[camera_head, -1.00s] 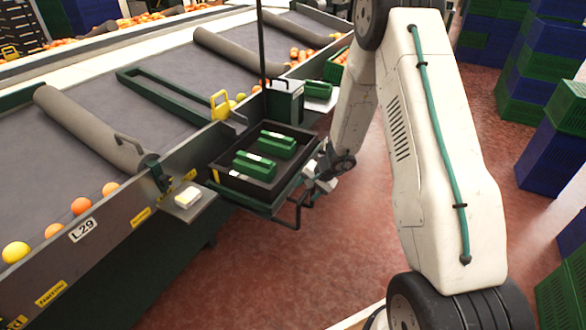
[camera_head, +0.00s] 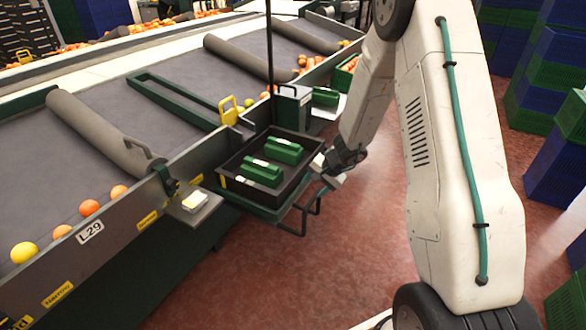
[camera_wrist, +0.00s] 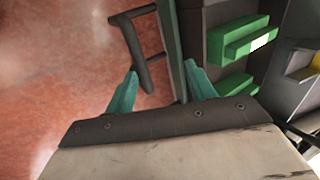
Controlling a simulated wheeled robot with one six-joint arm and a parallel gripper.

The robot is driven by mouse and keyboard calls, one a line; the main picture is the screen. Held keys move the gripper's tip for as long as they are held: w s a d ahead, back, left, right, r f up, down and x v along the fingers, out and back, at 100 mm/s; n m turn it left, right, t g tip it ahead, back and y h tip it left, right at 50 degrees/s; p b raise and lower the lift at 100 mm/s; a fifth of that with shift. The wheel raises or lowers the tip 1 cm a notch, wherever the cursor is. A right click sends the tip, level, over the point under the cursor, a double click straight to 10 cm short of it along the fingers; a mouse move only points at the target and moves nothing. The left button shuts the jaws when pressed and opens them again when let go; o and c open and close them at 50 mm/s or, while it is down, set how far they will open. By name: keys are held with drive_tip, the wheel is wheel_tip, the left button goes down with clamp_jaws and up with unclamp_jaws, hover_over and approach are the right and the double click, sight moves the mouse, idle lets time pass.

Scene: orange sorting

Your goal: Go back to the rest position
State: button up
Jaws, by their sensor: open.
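My gripper (camera_wrist: 158,88) is open and empty in the wrist view, with its two teal fingers apart. Between and beyond them are red floor and the dark green rail of the tray stand. In the head view my gripper (camera_head: 328,172) is small beside the right edge of the black tray (camera_head: 228,174), partly hidden by my own wrist. Two green boxes with white labels (camera_head: 258,173) (camera_head: 284,150) lie in the tray. They also show at the right of the wrist view (camera_wrist: 235,38).
The sorting belt (camera_head: 120,110) with rollers runs along the left. Oranges (camera_head: 90,208) and a yellow fruit (camera_head: 24,252) lie at its near edge. A small shelf (camera_head: 192,208) juts beside the tray. Stacked blue and green crates (camera_head: 560,150) stand right. Red floor (camera_head: 350,240) between is clear.

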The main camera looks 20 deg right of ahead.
drive_tip(key=shift+s+a, duration=0.1)
drive_tip(key=shift+a, duration=0.1)
drive_tip(key=s+a+r+n+g+y, duration=0.1)
drive_tip(key=s+a+r+n+g, duration=0.15)
drive_tip(key=s+a+r, duration=0.4)
drive_tip(key=s+a+r+n+g+y, duration=0.1)
drive_tip(key=s+a+r+n+g, duration=0.15)
drive_tip(key=s+r, duration=0.6)
drive_tip(key=s+r+n+t+h, duration=0.1)
drive_tip(key=s+r+n+h, duration=0.4)
drive_tip(key=s+r, duration=1.3)
drive_tip(key=shift+s+d+t+h, duration=0.2)
drive_tip(key=shift+s+t+h, duration=0.15)
drive_tip(key=shift+s, duration=1.6)
